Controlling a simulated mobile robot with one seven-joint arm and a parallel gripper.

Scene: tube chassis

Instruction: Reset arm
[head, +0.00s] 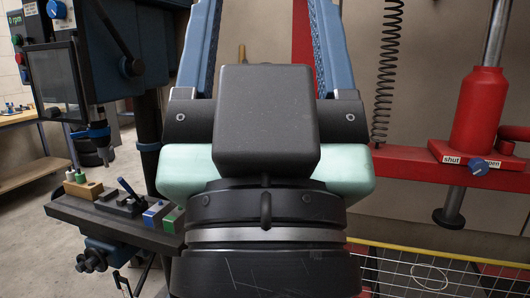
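My gripper (265,35) fills the middle of the head view, seen close from behind. Its two blue ribbed fingers point up the picture and stand wide apart. The fingertips run off the top edge, so they are hidden.
At left stands a dark blue machine (110,50) with a screen, beside a narrow dark shelf (120,225) holding small items. At right is a red press with a red jack (480,115). A wire mesh panel (450,275) lies at lower right. Open floor (30,235) shows at left.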

